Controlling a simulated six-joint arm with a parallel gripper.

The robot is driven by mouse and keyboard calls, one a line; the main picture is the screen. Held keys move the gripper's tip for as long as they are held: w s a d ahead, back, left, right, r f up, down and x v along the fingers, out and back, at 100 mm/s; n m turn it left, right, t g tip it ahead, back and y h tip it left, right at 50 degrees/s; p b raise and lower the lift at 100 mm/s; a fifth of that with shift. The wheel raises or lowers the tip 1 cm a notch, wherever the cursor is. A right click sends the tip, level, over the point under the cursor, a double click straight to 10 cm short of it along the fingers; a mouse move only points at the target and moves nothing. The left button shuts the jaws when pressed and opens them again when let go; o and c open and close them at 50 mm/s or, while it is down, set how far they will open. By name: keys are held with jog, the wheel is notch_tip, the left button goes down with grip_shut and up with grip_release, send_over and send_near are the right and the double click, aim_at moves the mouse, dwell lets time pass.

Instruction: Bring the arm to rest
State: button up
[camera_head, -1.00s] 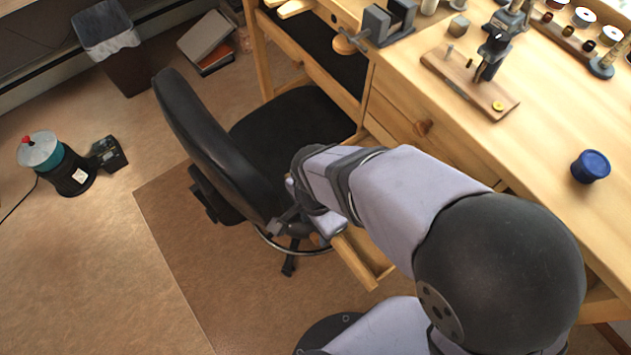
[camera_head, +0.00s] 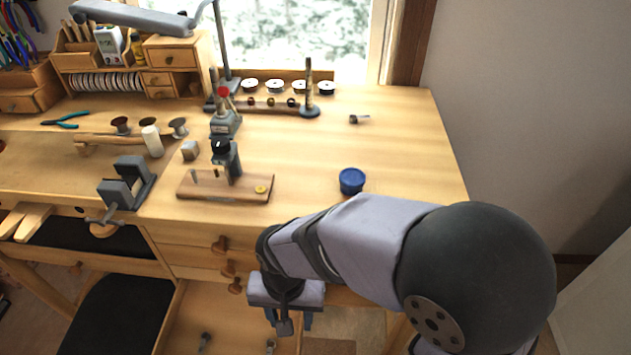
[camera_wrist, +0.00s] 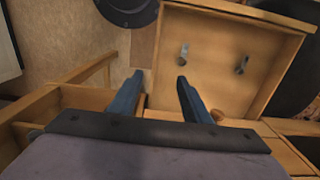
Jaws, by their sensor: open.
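My gripper (camera_head: 289,328) hangs at the end of my bent arm in the head view, in front of the workbench and just right of an open drawer (camera_head: 232,345). In the wrist view my gripper (camera_wrist: 156,77) shows two blue fingers spread apart with nothing between them. The drawer also shows in the wrist view (camera_wrist: 215,75), beyond the right finger, with two small metal pieces (camera_wrist: 183,54) (camera_wrist: 241,64) in it.
The wooden workbench (camera_head: 400,140) carries a blue round container (camera_head: 351,181), a wooden board (camera_head: 215,190) with a metal tool on it, a small vise (camera_head: 127,182) and spools. A black chair seat (camera_head: 112,315) is at lower left. The bench top's right part is mostly clear.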

jog(key=d+r, duration=0.2)
jog(key=d, duration=2.1)
notch_tip(320, 180, up, 14)
jog(key=p, duration=1.3)
jog(key=shift+w+a+p, duration=0.2)
jog(key=shift+a+p, duration=0.05)
jog(key=shift+p, duration=0.1)
jog(key=shift+f, duration=0.1)
notch_tip(320, 180, down, 57)
jog(key=b, duration=5.7)
jog(key=shift+f, duration=0.15)
